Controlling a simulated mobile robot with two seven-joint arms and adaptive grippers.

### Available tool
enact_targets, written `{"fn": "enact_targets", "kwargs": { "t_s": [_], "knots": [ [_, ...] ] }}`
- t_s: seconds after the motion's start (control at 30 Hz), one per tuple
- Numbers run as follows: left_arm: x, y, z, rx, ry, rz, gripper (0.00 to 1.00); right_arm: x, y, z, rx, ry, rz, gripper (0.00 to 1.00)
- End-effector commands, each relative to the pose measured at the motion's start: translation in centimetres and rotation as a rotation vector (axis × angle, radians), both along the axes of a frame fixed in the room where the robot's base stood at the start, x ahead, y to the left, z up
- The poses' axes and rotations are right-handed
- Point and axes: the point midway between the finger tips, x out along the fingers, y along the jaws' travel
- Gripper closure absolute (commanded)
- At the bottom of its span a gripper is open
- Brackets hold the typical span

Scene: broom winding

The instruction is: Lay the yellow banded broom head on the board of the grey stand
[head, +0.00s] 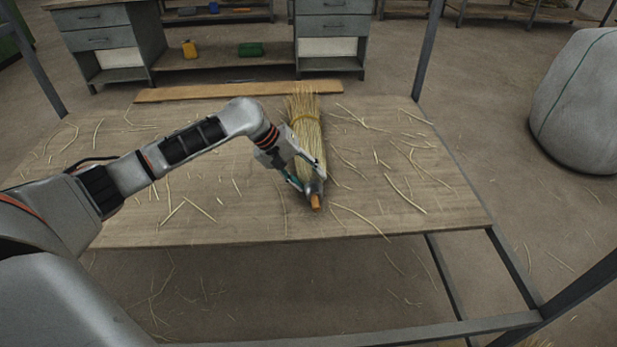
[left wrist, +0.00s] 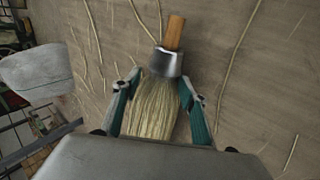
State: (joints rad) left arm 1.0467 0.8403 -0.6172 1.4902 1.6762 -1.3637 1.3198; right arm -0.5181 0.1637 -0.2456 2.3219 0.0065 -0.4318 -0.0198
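The broom head (head: 305,135), a bundle of pale straw with a yellow band (head: 303,118), lies on the wooden tabletop. Its metal collar (head: 313,188) and orange-brown handle stub (head: 316,202) point toward me. My left gripper (head: 308,175) has its fingers on either side of the straw close to the collar. The left wrist view shows the straw (left wrist: 155,103) between the two fingers (left wrist: 160,80), collar and stub beyond; firm contact is unclear. The band is hidden there. I cannot make out a separate grey stand with a board. My right gripper is out of view.
Loose straws lie scattered over the tabletop (head: 230,225). A long plank (head: 215,92) lies along its far edge. Grey metal posts (head: 430,45) rise around the table. A large pale sack (head: 580,105) stands at right. Drawer benches (head: 335,30) stand behind.

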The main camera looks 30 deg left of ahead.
Motion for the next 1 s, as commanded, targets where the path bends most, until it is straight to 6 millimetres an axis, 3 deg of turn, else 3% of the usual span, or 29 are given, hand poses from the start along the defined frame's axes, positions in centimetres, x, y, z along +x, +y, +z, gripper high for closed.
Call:
{"fn": "enact_targets", "kwargs": {
  "t_s": [0.43, 0.8, 1.0],
  "knots": [
    [-0.1, 0.2, 0.7, 0.001, -0.004, -0.001, 0.47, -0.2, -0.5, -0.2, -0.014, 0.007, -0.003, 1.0],
    [-2.3, 3.0, 7.1, 0.003, -0.015, 0.001, 0.47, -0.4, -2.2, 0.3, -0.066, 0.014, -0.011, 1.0],
    [-3.7, 4.3, 9.3, 0.001, -0.009, 0.0, 0.47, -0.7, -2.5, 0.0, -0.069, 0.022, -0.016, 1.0]
  ]
}}
